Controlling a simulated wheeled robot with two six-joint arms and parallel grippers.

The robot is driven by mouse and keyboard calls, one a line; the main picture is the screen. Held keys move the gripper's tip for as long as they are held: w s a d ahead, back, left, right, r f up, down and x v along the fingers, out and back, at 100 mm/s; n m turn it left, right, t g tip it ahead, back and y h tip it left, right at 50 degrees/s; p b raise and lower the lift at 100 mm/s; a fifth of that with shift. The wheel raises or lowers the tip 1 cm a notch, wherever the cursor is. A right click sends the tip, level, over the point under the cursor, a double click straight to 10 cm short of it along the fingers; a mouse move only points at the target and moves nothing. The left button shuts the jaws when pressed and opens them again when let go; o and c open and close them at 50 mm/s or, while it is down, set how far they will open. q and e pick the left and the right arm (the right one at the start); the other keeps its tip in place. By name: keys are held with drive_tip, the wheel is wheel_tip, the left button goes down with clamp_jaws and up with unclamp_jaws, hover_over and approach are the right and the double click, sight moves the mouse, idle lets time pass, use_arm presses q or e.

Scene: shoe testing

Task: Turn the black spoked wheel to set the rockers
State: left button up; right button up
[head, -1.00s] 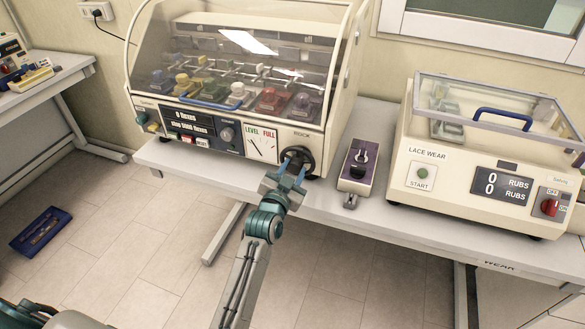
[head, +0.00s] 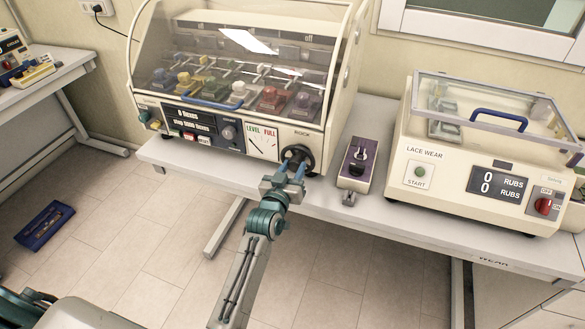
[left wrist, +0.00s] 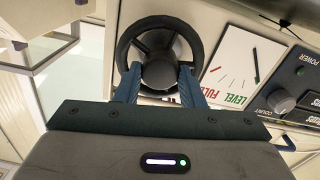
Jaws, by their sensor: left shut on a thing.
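The black wheel (head: 297,158) is on the lower right of the cream machine's front, under the word ROCK. My left gripper (head: 291,172) is at the wheel with its two blue fingers shut on it. The left wrist view shows the wheel's round rim and hub (left wrist: 160,52) with a finger at each side of its lower part; the spokes are partly hidden. The LEVEL/FULL gauge (head: 263,142) is left of the wheel. A row of coloured pieces (head: 236,92) on rods sits under the machine's clear cover. My right gripper is not in view.
A purple-topped device (head: 357,165) stands just right of the machine. The LACE WEAR tester (head: 480,160) is farther right on the bench (head: 400,218). A blue tray (head: 44,226) lies on the floor at left. Floor in front of the bench is clear.

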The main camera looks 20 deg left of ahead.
use_arm(q)
drive_tip(key=o, duration=1)
drive_tip(key=shift+s, duration=0.1)
drive_tip(key=shift+s+f, duration=0.1)
drive_tip(key=shift+s, duration=0.2)
drive_tip(key=s+b, duration=0.4)
drive_tip(key=s, duration=0.6)
drive_tip(key=shift+a, duration=0.2)
